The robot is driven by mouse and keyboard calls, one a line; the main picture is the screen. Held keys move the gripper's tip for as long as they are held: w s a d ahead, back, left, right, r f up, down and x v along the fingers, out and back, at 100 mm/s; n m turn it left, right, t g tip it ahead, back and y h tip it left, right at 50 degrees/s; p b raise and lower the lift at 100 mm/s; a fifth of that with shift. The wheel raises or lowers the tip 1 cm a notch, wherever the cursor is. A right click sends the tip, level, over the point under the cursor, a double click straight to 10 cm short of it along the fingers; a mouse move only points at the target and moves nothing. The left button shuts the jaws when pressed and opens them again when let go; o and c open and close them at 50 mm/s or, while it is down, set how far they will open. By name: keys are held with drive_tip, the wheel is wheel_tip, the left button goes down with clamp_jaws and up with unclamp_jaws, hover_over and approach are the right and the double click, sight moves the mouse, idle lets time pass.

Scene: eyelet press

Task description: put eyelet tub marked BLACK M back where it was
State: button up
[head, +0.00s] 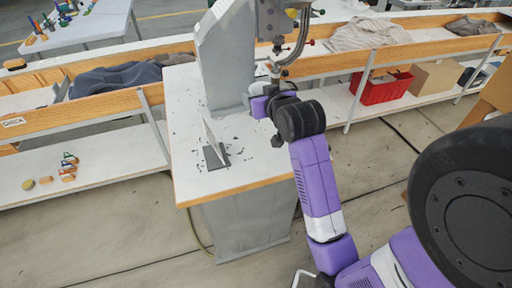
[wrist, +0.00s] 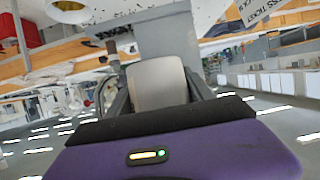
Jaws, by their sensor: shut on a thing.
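My gripper (head: 262,104) is beside the grey press column, above the right part of the white press table (head: 245,165). In the wrist view, my gripper (wrist: 158,88) is shut on a smooth pale grey-beige tub (wrist: 157,84) between its two dark fingers. No marking can be read on the tub, so I cannot tell whether it is the one marked BLACK M.
The grey press (head: 226,60) rises from the table. A small dark stand with an upright card (head: 213,150) and scattered black bits are on the tabletop. Several small items (head: 68,166) lie on the left lower shelf. A red crate (head: 382,89) and cardboard box (head: 435,77) are on the right shelf.

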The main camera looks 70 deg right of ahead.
sight(261, 147)
drive_tip(key=shift+s+d+r, duration=0.15)
drive_tip(key=shift+s+d, duration=0.15)
drive_tip(key=shift+d, duration=0.1)
wheel_tip(261, 147, down, 20)
drive_tip(key=shift+d+r, duration=0.1)
drive_tip(key=shift+r, duration=0.1)
drive_tip(key=shift+f, duration=0.15)
drive_tip(key=o, duration=1.4)
